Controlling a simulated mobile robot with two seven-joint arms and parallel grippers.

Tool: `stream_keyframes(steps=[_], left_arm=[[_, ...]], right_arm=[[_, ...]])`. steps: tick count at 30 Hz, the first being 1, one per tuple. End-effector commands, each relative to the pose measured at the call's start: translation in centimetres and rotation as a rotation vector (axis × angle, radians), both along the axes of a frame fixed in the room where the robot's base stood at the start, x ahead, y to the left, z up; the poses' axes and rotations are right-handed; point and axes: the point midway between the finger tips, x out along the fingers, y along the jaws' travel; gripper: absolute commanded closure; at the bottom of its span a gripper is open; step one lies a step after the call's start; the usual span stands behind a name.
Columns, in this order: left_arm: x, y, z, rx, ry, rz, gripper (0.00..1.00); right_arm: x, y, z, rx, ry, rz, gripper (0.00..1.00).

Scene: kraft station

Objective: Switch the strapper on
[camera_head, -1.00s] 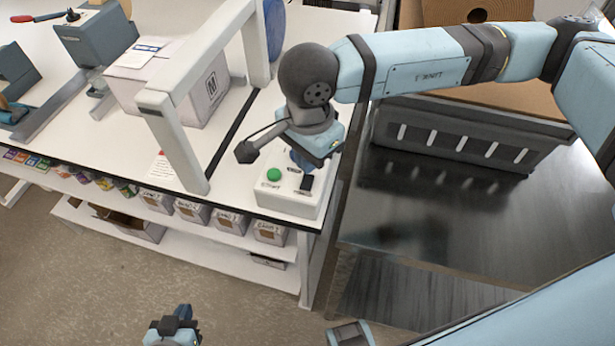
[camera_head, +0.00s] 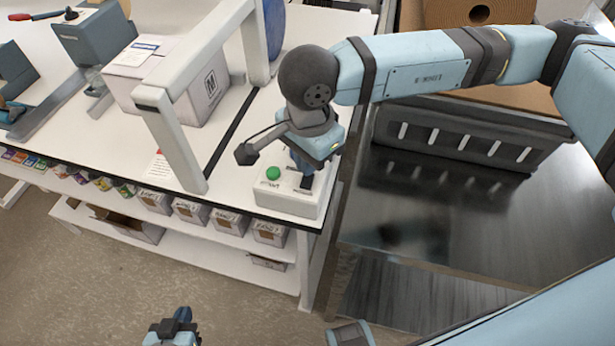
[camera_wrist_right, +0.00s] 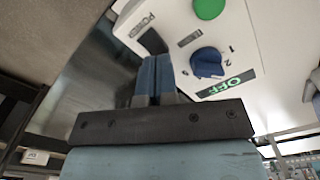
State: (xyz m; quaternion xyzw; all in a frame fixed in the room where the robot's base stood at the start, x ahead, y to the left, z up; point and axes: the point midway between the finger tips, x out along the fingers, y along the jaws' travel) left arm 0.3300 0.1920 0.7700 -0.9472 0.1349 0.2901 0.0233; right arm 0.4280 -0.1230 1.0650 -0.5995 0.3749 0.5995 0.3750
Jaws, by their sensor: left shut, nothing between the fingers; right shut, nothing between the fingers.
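The strapper's white arch (camera_head: 172,135) stands over the table, with a white control box (camera_head: 285,200) at the table's near right corner. The box carries a green button (camera_head: 273,173), which also shows in the right wrist view (camera_wrist_right: 209,8). That view shows a blue knob (camera_wrist_right: 207,63), a green OFF display (camera_wrist_right: 228,86) and a dark switch (camera_wrist_right: 153,41) beside the word POWER. My right gripper (camera_wrist_right: 155,62) is shut and empty, its blue fingertips at the switch's near end; contact is unclear. My left gripper (camera_head: 182,316) is shut and empty at the bottom, away from the table.
A white carton (camera_head: 185,85) sits beyond the arch on the white table (camera_head: 100,140). A dark metal surface (camera_head: 430,235) with a grey crate (camera_head: 460,135) lies to the right. Small boxes (camera_head: 228,220) fill the shelf below. The floor in front of the table is clear.

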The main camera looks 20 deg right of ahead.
Motion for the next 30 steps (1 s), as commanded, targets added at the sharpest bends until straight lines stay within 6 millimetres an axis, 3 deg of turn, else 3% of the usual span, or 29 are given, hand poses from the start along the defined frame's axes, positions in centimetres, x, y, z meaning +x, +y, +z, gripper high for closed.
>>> stream_keyframes(steps=[30], left_arm=[[0.0,0.0,-1.6,0.000,0.000,0.000,1.00]], right_arm=[[0.0,0.0,-1.4,0.000,0.000,0.000,1.00]])
